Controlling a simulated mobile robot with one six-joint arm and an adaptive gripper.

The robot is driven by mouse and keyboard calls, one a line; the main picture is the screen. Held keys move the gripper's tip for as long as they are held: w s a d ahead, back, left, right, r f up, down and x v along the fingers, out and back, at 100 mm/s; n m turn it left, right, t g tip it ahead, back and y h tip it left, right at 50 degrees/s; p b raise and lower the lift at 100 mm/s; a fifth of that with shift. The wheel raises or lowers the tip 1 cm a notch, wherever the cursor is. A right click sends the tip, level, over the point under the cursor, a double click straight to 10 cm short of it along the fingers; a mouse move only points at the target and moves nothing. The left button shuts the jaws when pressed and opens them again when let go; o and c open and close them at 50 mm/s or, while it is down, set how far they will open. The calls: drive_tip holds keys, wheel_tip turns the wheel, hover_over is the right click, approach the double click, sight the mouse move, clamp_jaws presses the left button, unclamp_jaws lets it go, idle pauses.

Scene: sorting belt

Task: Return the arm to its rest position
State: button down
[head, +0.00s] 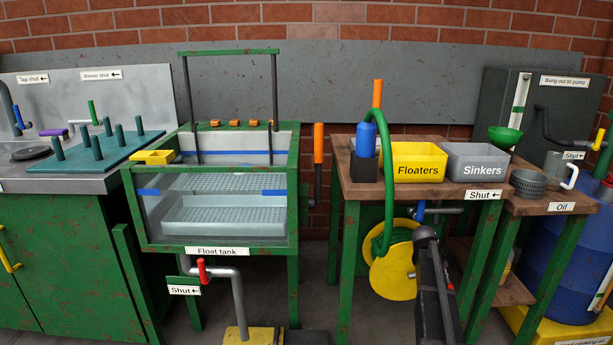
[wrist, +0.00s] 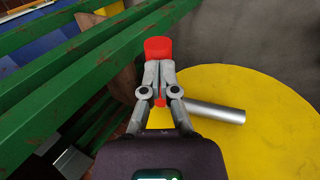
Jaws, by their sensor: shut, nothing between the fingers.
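My gripper (wrist: 159,66) shows in the wrist view with its two grey fingers shut together and nothing between them. A red handle-like part (wrist: 157,45) shows just beyond the fingertips, and a bit of red also shows between the fingers lower down. I cannot tell whether the fingers touch it. In the head view, my dark arm rises from the bottom edge in front of the wooden table (head: 357,190); the fingers cannot be made out there.
In the wrist view, green beams (wrist: 75,75) run close on the left; a yellow round surface (wrist: 265,125) and a silver pipe (wrist: 215,111) lie below. In the head view, the float tank (head: 215,251) stands left, the yellow Floaters bin (head: 419,152) and grey Sinkers bin (head: 480,152) on the table.

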drive_tip(key=s+a+r+y+p, duration=0.1)
drive_tip(key=s+a+y+p, duration=0.1)
drive_tip(key=s+a, duration=0.7)
drive_tip(key=s+a+r+n+y+p, duration=0.15)
drive_tip(key=s+a, duration=0.25)
drive_tip(key=a, duration=1)
drive_tip(key=s+a+r+m+y+p, duration=0.1)
drive_tip(key=s+a+y+p, duration=0.15)
drive_tip(key=s+a, duration=0.65)
wheel_tip(320, 180, up, 37)
drive_tip(key=w+a+p, duration=0.1)
drive_tip(key=w+p, duration=0.1)
drive_tip(key=p, duration=3.5)
drive_tip(key=shift+a, duration=0.4)
drive_tip(key=shift+w+r+n, duration=0.1)
drive_tip(key=shift+n, duration=0.15)
